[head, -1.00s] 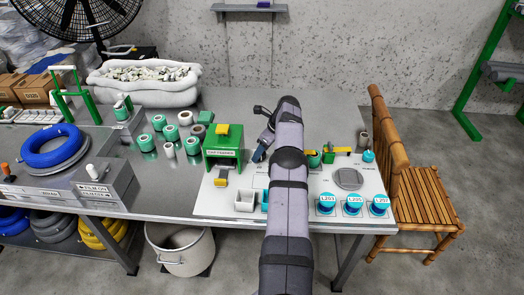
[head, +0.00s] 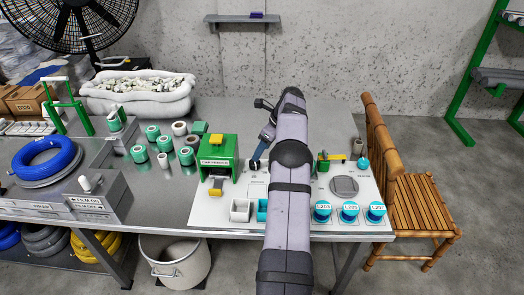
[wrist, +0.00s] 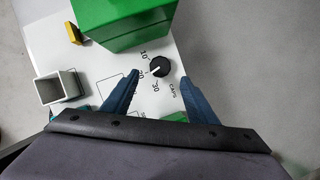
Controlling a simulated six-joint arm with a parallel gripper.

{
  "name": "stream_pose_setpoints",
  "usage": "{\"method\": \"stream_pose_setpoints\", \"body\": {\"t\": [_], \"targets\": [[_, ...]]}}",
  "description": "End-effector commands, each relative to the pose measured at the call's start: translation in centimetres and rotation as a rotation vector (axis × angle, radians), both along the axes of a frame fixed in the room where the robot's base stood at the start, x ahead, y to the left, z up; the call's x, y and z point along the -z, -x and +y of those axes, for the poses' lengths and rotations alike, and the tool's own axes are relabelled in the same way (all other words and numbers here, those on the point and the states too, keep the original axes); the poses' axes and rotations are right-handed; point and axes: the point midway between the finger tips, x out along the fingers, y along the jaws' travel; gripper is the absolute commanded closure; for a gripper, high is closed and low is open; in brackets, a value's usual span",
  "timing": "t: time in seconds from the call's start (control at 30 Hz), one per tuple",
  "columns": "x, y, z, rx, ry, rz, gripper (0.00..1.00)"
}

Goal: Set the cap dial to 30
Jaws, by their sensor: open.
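The cap dial (wrist: 160,67) is a round black knob with a white pointer mark on the white panel, labelled CAPS, with the numbers 10, 20 and 30 around it. The mark points to the lower left in the wrist view, near 20. My gripper (wrist: 160,77) is open, its blue fingertips on either side of the dial and a little short of it in the picture. I see no contact.
The green feeder body (wrist: 120,20) stands close beyond the dial. A grey-white open bin (wrist: 62,87) is to the left.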

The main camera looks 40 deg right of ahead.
Motion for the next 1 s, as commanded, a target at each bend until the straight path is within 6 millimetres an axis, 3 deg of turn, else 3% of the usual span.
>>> {"method": "stream_pose_setpoints", "body": {"t": [0.2, 0.33, 0.47, 0.63, 0.8, 1.0], "targets": [[-0.5, -0.4, 0.3, -0.008, 0.004, -0.003, 0.47], [-3.7, -1.6, 0.7, -0.025, 0.037, -0.035, 0.47], [-5.5, -1.4, 2.9, -0.05, 0.027, -0.017, 0.47], [-3.9, -0.1, 4.4, 0.019, 0.015, 0.024, 0.47], [0.3, 1.2, 3.8, 0.235, -0.001, 0.055, 0.47], [0.2, 0.1, 1.7, 0.419, 0.011, 0.001, 0.47]]}}
